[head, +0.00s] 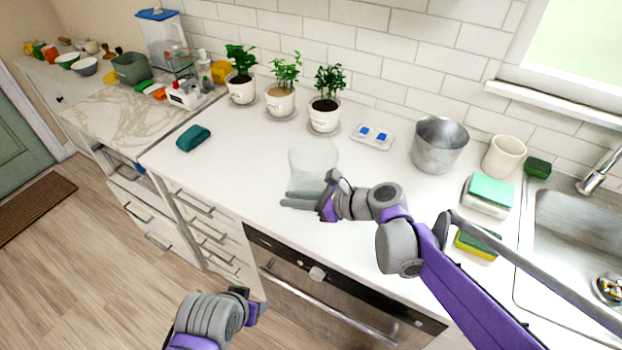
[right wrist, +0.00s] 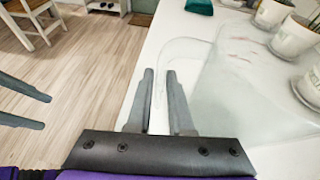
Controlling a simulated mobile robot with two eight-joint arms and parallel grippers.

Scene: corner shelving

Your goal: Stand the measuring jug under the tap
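The measuring jug (head: 313,157) is clear and faint, and looks upright on the white counter, in front of the plants. It also shows in the right wrist view (right wrist: 235,85), its curved handle on the left. My right gripper (head: 285,198) is at the jug's near side. In the right wrist view its fingers (right wrist: 159,72) are close together with the handle between them; it looks shut on the handle. My left gripper (head: 262,308) is low, off the counter's front; its fingers (right wrist: 46,112) are apart and empty. The tap (head: 600,170) reaches over the sink at the far right.
Between jug and sink (head: 575,235) stand a metal bucket (head: 438,148), a cream pot (head: 503,157), a green-topped box (head: 488,195) and a sponge (head: 477,243). Three potted plants (head: 281,100) line the back. A teal cloth (head: 193,138) lies left. The sink holds a small item (head: 608,288).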

